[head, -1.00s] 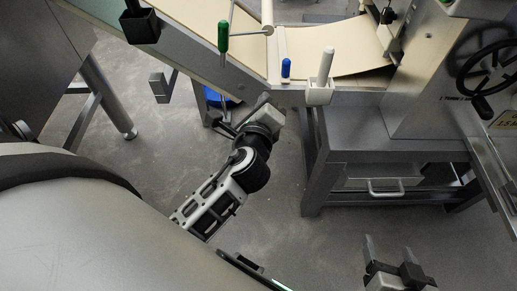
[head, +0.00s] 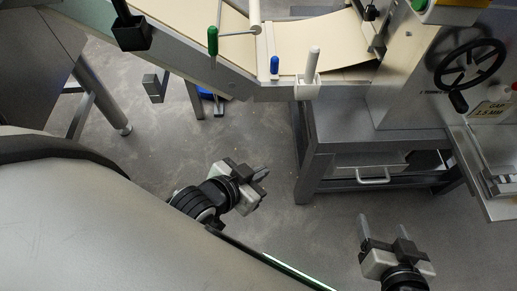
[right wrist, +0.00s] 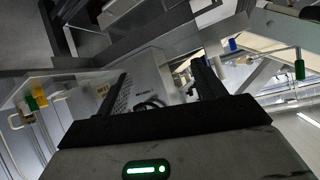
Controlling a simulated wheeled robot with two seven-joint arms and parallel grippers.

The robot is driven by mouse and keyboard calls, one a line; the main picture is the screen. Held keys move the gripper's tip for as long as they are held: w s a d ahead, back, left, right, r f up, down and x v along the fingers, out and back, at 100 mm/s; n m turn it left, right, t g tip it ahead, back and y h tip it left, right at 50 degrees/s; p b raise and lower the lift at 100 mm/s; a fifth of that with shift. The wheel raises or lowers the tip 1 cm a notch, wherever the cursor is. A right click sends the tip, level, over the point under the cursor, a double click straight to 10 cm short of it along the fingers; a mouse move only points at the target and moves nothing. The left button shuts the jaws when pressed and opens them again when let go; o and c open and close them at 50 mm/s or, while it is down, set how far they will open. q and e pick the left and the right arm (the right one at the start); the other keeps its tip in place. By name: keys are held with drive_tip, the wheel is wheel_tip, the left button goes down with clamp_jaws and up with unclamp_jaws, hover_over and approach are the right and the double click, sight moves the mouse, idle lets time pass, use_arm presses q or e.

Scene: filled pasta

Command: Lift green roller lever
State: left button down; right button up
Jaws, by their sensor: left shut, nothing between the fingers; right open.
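The green roller lever (head: 212,41) has a green grip and stands at the edge of the conveyor frame in the head view, left of a short blue knob (head: 274,65). A green-gripped lever also shows at the right of the right wrist view (right wrist: 299,69). My left gripper (head: 263,171) is shut and empty, over the floor below the conveyor and well apart from the lever. My right gripper (head: 383,222) is open and empty, over the floor at the lower right. Its two fingers show in the right wrist view (right wrist: 165,92) with nothing between them.
A white handle (head: 312,62) stands in a white holder right of the blue knob. A black handwheel (head: 470,64) is on the machine at right. A grey stand with a drawer (head: 373,175) is below it. Floor between my grippers is clear.

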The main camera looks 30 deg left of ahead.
use_arm(q)
drive_tip(key=shift+s, duration=0.2)
drive_tip(key=shift+d+n, duration=0.1)
drive_tip(key=shift+n, duration=0.2)
drive_tip(key=shift+s+d+n, duration=0.1)
drive_tip(key=shift+s+n, duration=0.1)
drive_tip(key=shift+n, duration=0.1)
use_arm(e)
drive_tip(key=shift+s+d+f, duration=0.1)
drive_tip(key=shift+d+f, duration=0.1)
drive_tip(key=shift+f, duration=0.7)
